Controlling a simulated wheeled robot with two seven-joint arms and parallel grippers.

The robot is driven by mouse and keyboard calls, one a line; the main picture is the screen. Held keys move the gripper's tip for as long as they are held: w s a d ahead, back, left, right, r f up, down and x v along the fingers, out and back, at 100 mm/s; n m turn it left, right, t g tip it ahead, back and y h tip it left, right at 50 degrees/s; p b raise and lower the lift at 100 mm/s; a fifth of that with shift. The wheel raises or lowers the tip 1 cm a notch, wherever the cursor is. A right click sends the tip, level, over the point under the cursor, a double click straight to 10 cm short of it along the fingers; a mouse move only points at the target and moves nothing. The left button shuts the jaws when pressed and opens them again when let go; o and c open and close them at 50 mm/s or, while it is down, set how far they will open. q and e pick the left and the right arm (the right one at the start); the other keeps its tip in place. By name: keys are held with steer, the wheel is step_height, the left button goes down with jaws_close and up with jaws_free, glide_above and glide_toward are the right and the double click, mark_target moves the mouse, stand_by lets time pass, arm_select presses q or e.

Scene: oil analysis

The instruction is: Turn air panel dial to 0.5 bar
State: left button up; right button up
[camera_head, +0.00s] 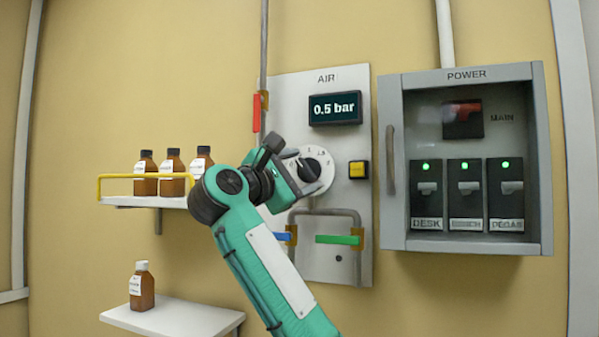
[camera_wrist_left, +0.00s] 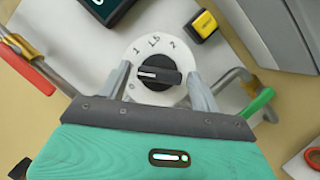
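The air panel (camera_head: 282,98) is a grey plate on the wall. Its display (camera_head: 335,108) reads 0.5 bar. The white dial (camera_head: 326,161) has a black knob, partly hidden by my gripper in the head view. In the left wrist view the black knob (camera_wrist_left: 160,77) has its white mark pointing left, between 0 and 1. My left gripper (camera_head: 305,172) is at the dial. Its fingers (camera_wrist_left: 160,86) stand apart, one on each side of the knob, with gaps visible between them and it. My right gripper is in neither view.
A yellow button (camera_head: 358,169) sits right of the dial. Red (camera_head: 256,113), blue (camera_head: 281,237) and green (camera_head: 338,240) valve handles and pipes are near the arm. The power cabinet (camera_head: 392,220) juts out at right. A shelf (camera_head: 130,201) with brown bottles is at left.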

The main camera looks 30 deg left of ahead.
arm_select(q)
steer(key=shift+o, duration=0.2)
steer(key=shift+s+f+b, duration=0.15)
steer(key=shift+s+b, duration=0.15)
steer(key=shift+s, duration=0.05)
steer(key=b+v, duration=0.7)
steer(key=v, duration=0.6)
steer(key=shift+b, duration=0.4)
